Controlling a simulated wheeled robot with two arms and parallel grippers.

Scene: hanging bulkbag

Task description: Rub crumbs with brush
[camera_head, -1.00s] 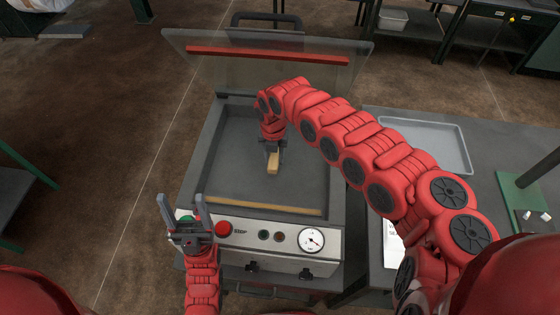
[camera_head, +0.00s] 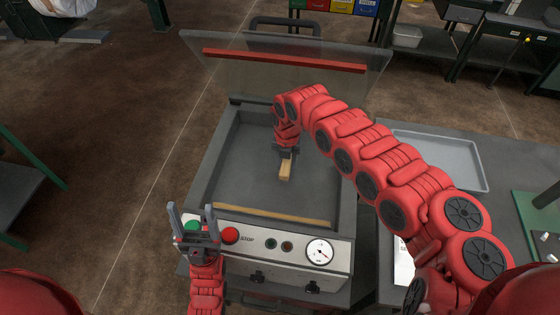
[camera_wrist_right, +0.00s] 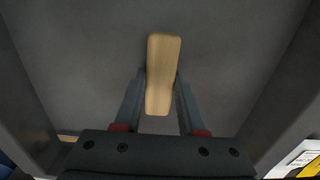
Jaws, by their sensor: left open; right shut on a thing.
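A brush with a pale wooden handle (camera_head: 286,170) is held in my right gripper (camera_head: 286,152), inside the open chamber of a machine (camera_head: 318,190). In the right wrist view, the fingers of my right gripper (camera_wrist_right: 160,105) are closed on both sides of the wooden handle (camera_wrist_right: 164,72). The bristles are hidden, and I cannot tell whether they touch the chamber floor. No crumbs can be made out on the grey floor. My left gripper (camera_head: 193,225) is open and empty, pointing up in front of the machine's control panel near the green button.
The machine's clear lid (camera_head: 290,75) with a red bar stands raised at the back. A tan bar (camera_head: 272,216) lies along the chamber's front edge. The front panel has a red button (camera_head: 230,235) and a gauge (camera_head: 319,251). A grey tray (camera_head: 440,155) sits on the right table.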

